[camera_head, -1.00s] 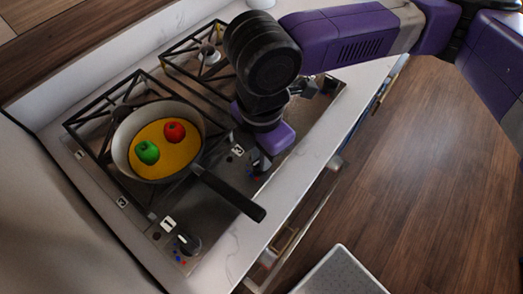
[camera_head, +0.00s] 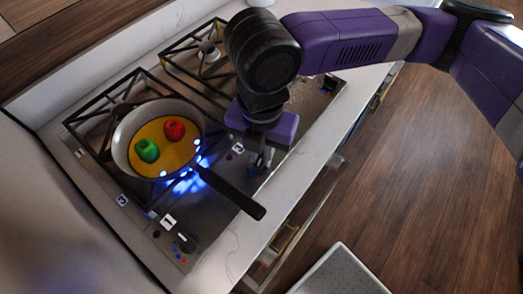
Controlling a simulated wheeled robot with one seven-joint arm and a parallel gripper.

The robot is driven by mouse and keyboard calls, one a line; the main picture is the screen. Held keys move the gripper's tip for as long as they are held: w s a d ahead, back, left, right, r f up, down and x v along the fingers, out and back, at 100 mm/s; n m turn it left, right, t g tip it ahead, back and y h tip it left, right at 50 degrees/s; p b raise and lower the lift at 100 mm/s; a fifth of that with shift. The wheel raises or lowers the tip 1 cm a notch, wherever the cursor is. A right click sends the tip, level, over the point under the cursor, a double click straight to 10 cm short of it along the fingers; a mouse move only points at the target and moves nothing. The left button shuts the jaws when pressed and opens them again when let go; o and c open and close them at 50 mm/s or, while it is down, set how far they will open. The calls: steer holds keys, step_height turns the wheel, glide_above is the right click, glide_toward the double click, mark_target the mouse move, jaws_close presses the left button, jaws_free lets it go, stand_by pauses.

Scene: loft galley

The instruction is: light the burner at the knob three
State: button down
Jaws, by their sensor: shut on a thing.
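The hob (camera_head: 215,175) has black grates and a front row of knobs. A black knob (camera_head: 187,243) stands below a white plate marked 1 (camera_head: 168,221). My gripper (camera_head: 261,166) points down at the front edge, shut on another knob, which it mostly hides. The small plate (camera_head: 237,148) beside that knob looks like a 2, but I cannot read it surely. Blue flames (camera_head: 188,182) burn under the front of a pan (camera_head: 118,150). Another plate (camera_head: 122,200) at the hob's left edge may read 3.
The pan holds yellow contents, a green item (camera_head: 147,150) and a red item (camera_head: 174,130). Its black handle (camera_head: 232,194) juts over the front counter edge, left of my gripper. A grey-topped surface (camera_head: 340,272) stands low in front. Wooden floor lies open at right.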

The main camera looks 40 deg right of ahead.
mark_target(261, 158)
stand_by(0.3)
steer(key=c, duration=1.4)
jaws_free()
steer(key=shift+r, duration=3.9)
